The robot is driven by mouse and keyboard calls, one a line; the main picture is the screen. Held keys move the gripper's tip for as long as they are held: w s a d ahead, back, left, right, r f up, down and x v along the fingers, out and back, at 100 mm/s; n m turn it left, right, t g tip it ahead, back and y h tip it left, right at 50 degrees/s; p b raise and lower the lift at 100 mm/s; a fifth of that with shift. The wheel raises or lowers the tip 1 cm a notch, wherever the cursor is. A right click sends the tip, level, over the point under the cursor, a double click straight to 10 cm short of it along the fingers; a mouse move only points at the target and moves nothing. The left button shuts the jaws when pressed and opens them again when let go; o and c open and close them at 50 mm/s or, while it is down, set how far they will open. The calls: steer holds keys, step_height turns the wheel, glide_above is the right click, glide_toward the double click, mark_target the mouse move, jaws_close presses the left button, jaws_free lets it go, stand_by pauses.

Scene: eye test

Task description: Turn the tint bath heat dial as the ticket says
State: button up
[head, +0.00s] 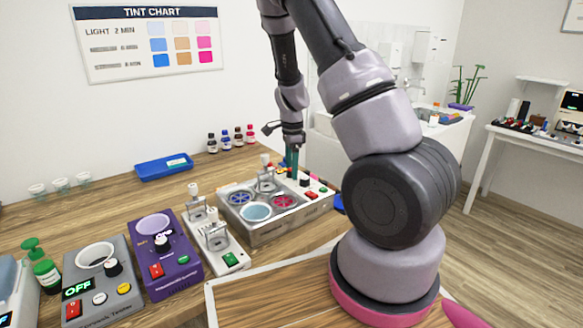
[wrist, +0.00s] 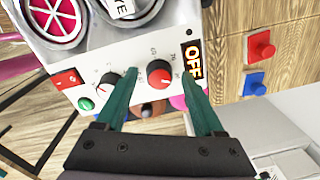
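The tint bath (head: 284,226) is a grey metal box with several round wells on the wooden bench in the head view. My gripper (head: 291,172) points down over its back right part. In the wrist view my gripper (wrist: 160,76) is open, with its two teal fingers apart on either side of a red-topped dial (wrist: 159,74); gaps show between dial and fingers. The dial labels are too small to read. No legible ticket shows; a white slip (head: 177,162) lies in the blue tray.
Left of the bath on the bench are a white device (head: 230,245), a purple warmer (head: 170,272) and a grey tester (head: 105,290). The bath panel also has a red switch (wrist: 67,78) and green button (wrist: 85,103). Small bottles (head: 226,140) stand behind. A tint chart (head: 145,42) hangs above.

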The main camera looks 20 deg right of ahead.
step_height(320, 180, up, 11)
steer(key=shift+s, duration=0.2)
stand_by(0.3)
steer(key=shift+f, duration=0.15)
steer(key=s+a+r+n+t+y, duration=0.2)
steer(key=s+r+n, duration=0.3)
steer(key=r, duration=0.4)
steer(key=s+a+r+n+t+y, duration=0.1)
steer(key=s+a+r+n+t, duration=0.15)
steer(key=s+r, duration=0.5)
steer(key=s+r+n+t, duration=0.1)
steer(key=s+r+n, duration=0.2)
steer(key=s, duration=0.2)
steer(key=s+a+r+n+t+h, duration=0.1)
steer(key=s+r+n, duration=0.2)
steer(key=s, duration=0.3)
steer(key=shift+a+r+n, duration=0.25)
steer(key=shift+a+n, duration=0.05)
steer(key=shift+n, duration=0.35)
